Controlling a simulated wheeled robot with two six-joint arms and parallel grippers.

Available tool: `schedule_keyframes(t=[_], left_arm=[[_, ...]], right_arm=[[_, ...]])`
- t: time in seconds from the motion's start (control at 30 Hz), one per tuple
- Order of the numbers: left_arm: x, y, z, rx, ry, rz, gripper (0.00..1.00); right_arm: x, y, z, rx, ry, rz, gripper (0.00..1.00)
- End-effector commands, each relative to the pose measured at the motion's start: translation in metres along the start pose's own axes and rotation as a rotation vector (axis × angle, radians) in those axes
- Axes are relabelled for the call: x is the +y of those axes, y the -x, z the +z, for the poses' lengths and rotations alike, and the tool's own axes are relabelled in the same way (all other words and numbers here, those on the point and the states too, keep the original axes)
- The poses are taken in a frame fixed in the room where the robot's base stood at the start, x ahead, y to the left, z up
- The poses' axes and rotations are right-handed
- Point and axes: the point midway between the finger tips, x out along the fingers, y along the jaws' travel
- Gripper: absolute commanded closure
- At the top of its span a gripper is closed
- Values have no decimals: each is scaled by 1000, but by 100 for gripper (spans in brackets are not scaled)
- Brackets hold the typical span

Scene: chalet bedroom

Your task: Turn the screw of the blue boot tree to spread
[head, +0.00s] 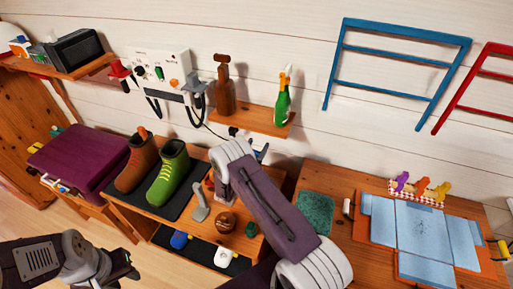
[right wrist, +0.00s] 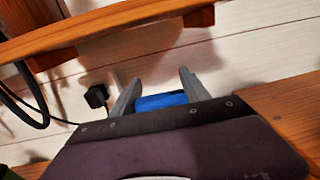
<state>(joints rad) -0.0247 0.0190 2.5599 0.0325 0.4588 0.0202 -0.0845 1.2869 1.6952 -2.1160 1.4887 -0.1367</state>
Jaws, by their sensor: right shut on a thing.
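A blue piece (right wrist: 162,101) shows between the grey fingers of my right gripper (right wrist: 158,92) in the right wrist view. I take it for the blue boot tree; most of it, and any screw, is hidden behind the gripper body. A brown boot (head: 137,165) and a green boot (head: 169,176) stand upright on a dark mat.
The wooden shelf (head: 251,121) with a brown bottle and green bottle is close behind my right gripper. A grey stand (head: 200,205) and a brown round thing (head: 226,222) are beside my right arm. A purple case (head: 80,160) is left, a blue folding board (head: 420,228) right.

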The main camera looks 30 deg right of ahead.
Motion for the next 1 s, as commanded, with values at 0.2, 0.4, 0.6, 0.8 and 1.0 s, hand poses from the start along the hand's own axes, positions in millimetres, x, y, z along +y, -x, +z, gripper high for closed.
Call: schedule_keyframes(t=[0.2,0.4,0.6,0.8,1.0], left_arm=[[0,0,0,0,0,0,64],[0,0,0,0,0,0,64],[0,0,0,0,0,0,64],[0,0,0,0,0,0,64],[0,0,0,0,0,0,64]], right_arm=[[0,0,0,0,1,0,86],[0,0,0,0,1,0,86],[0,0,0,0,1,0,86],[0,0,0,0,1,0,86],[0,0,0,-1,1,0,32]])
